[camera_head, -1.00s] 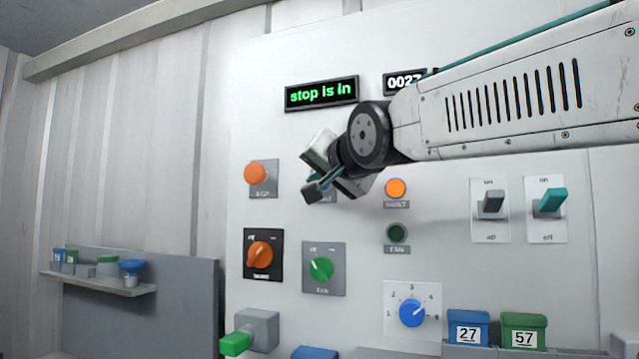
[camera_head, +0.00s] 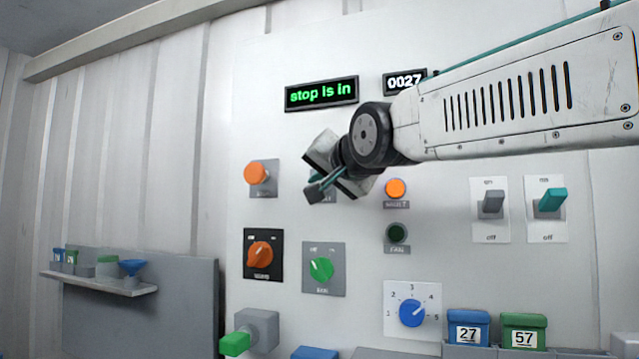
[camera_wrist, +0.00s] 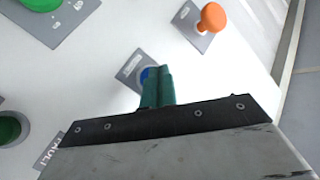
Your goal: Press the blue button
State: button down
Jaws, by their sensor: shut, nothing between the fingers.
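The blue button (camera_wrist: 147,73) sits on a small grey plate (camera_wrist: 129,69) on the white panel, partly covered by my fingers in the wrist view. My gripper (camera_wrist: 158,76) is shut and empty, with its teal fingertips over the right part of the button. I cannot tell whether they touch it. In the head view my gripper (camera_head: 314,190) is in front of the panel and hides the blue button. Only a bit of the grey plate shows behind it there.
An orange stop button (camera_head: 257,172) is left of my gripper and an orange fault lamp (camera_head: 395,188) is to its right. A green knob (camera_head: 321,269) and an orange knob (camera_head: 260,255) are below.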

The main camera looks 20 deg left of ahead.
jog(key=shift+w, duration=0.45)
dwell(0.5)
jog(key=shift+s, duration=0.85)
jog(key=s, duration=0.5)
jog(key=shift+a, duration=0.25)
dwell(0.8)
